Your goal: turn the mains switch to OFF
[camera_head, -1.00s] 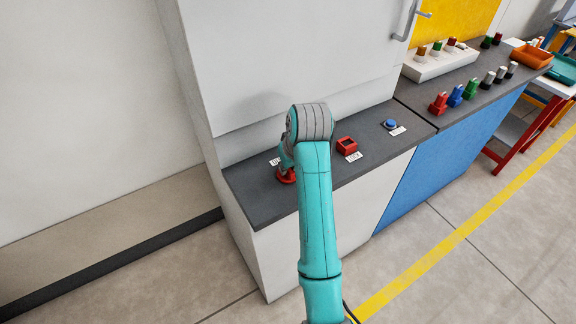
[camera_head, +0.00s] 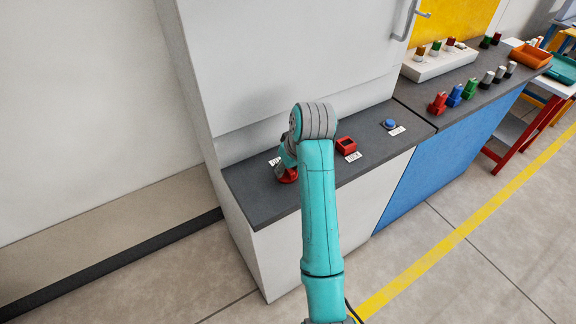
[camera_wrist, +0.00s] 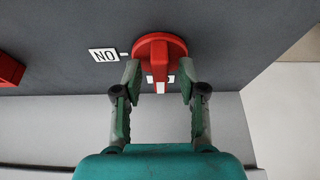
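The red mains switch (camera_wrist: 160,46) shows in the wrist view as a round knob with a straight handle. A white line on the handle points down in that view, in front of a partly hidden white label. A white label (camera_wrist: 104,55) beside the knob reads ON upside down. My gripper (camera_wrist: 159,78) is open, with one finger on each side of the handle and a visible gap to it. In the head view the switch (camera_head: 288,176) sits on the dark panel top, partly hidden by my arm.
A red square device (camera_head: 346,145) and a blue button (camera_head: 389,124) stand on the same dark top (camera_head: 262,202), to the right. The white cabinet wall (camera_head: 290,60) rises behind. Coloured plugs (camera_head: 454,95) stand on the far bench.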

